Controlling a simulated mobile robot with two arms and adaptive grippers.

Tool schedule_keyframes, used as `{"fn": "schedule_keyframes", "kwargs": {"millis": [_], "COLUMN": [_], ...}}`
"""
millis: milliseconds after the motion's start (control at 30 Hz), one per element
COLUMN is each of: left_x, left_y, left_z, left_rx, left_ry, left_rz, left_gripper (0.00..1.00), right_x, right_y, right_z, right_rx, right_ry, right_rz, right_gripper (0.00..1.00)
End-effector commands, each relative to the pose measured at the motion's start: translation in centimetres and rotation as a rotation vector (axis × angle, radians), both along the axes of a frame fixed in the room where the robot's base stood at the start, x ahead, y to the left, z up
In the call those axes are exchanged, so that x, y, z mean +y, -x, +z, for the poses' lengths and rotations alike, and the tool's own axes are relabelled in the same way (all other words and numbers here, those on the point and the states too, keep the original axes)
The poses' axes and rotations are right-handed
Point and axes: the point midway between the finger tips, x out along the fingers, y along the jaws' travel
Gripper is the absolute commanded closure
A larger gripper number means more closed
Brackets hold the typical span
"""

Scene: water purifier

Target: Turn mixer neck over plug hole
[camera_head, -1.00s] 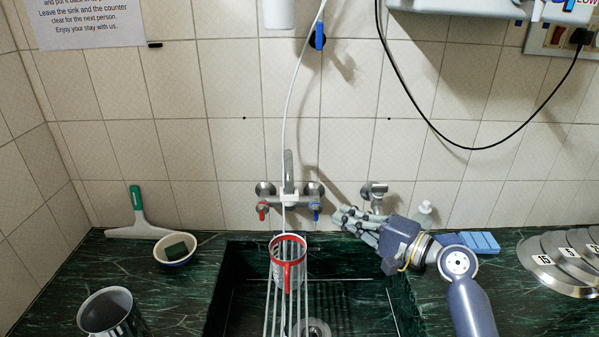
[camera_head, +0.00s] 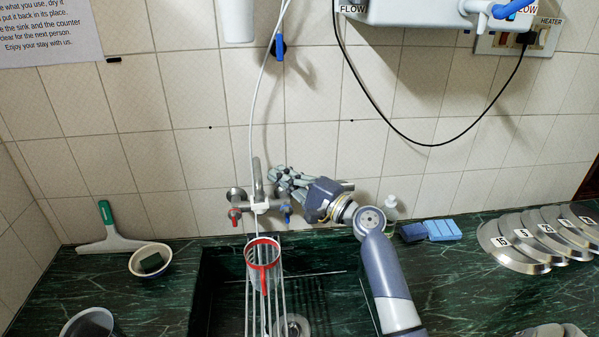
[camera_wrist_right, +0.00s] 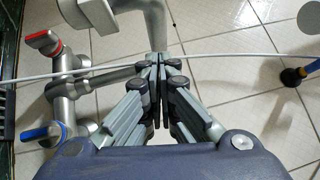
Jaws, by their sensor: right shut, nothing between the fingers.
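The metal mixer (camera_head: 262,206) is on the tiled wall behind the sink, with a red handle at left and a blue one at right. Its neck (camera_head: 257,172) stands upright in the head view. My right gripper (camera_head: 274,174) is shut and empty, just right of the neck. In the right wrist view, the fingertips (camera_wrist_right: 158,66) are close to the neck (camera_wrist_right: 156,28); I cannot tell whether they touch. The plug hole (camera_head: 292,326) is in the sink (camera_head: 330,290), partly behind a wire rack. My left gripper is not in view.
A red-rimmed mug (camera_head: 262,262) stands on the wire rack (camera_head: 258,312) over the sink. A thin white hose (camera_head: 252,120) hangs down past the mixer and crosses near my fingers (camera_wrist_right: 100,72). A bowl (camera_head: 150,262), blue sponges (camera_head: 441,230) and metal lids (camera_head: 515,255) lie on the counter.

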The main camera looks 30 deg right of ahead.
Motion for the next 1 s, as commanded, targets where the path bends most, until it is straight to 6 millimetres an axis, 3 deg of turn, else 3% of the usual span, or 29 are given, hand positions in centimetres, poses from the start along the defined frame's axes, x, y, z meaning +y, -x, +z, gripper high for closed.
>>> {"fn": "schedule_keyframes", "kwargs": {"millis": [467, 667, 1000], "left_x": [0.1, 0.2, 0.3], "left_y": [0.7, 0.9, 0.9], "left_z": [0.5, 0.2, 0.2], "left_rx": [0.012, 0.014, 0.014], "left_ry": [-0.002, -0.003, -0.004], "left_rz": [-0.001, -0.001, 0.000], "left_gripper": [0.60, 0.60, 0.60], "right_x": [0.9, 2.2, 2.2], "right_y": [-0.4, -0.7, -0.7], "right_z": [0.1, 0.3, 0.2], "right_rx": [0.001, -0.001, 0.000], "right_ry": [0.000, 0.002, 0.001], "right_rz": [0.000, 0.001, 0.000], "right_gripper": [1.00, 1.00, 1.00]}}
